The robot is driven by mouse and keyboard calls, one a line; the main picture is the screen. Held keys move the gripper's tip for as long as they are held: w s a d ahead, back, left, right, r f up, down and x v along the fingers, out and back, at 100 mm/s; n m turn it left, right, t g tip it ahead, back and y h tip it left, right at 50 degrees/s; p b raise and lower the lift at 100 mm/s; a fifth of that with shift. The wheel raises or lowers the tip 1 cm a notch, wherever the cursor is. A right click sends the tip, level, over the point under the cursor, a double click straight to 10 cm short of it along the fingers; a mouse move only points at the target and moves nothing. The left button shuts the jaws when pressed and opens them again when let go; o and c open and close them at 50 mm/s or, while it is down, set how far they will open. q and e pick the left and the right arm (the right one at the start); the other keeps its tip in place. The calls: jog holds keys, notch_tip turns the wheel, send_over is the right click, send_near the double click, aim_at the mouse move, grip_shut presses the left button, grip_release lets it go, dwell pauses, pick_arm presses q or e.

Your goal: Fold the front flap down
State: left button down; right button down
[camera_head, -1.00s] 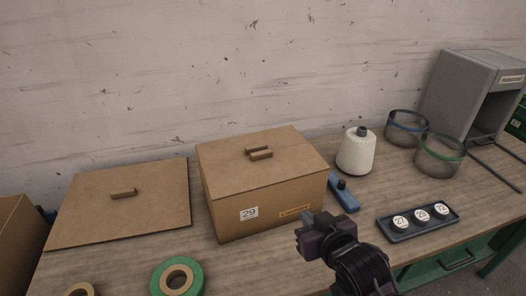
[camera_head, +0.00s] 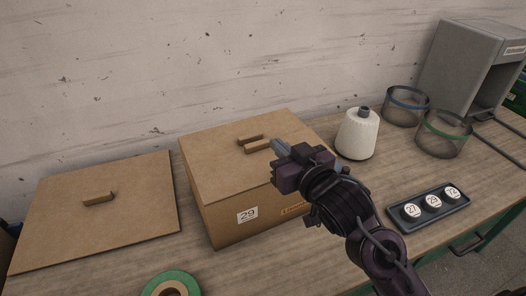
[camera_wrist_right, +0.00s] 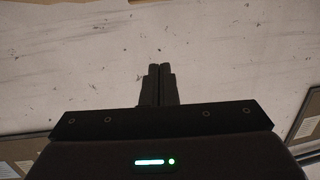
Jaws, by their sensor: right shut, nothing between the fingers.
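The cardboard box (camera_head: 225,225) labelled 29 stands on the bench. Its top looks closed and flat, and the front flap (camera_head: 225,181) appears to lie level. Two small tabs sit close together near the middle of the top, a rear tab (camera_head: 249,139) and a front tab (camera_head: 257,148). My right gripper (camera_head: 281,147) is shut and empty, over the right part of the top just right of the front tab. Whether it touches the cardboard is unclear. Its shut fingers also show in the right wrist view (camera_wrist_right: 157,85). My right arm hides the box's right side. My left gripper is out of view.
A cardboard panel (camera_head: 130,210) with a tab lies left of the box. A green tape roll (camera_head: 153,284) is in front.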

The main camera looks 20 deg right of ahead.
jog(key=w+b, duration=0.1)
jog(key=b, duration=0.4)
jog(key=p, duration=0.2)
send_over(263, 157)
jog(key=s, duration=0.1)
jog(key=shift+d+f, duration=0.1)
jog(key=shift+f, duration=0.35)
jog(key=f, duration=0.1)
jog(key=w+f, duration=0.1)
jog(key=shift+f+b, duration=0.3)
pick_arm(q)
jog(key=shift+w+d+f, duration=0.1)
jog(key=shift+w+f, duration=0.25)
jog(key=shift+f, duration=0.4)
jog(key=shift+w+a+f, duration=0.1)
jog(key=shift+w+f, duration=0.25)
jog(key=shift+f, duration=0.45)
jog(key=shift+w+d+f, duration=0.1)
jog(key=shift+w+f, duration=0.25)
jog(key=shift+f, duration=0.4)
pick_arm(e)
jog(key=shift+f, duration=0.85)
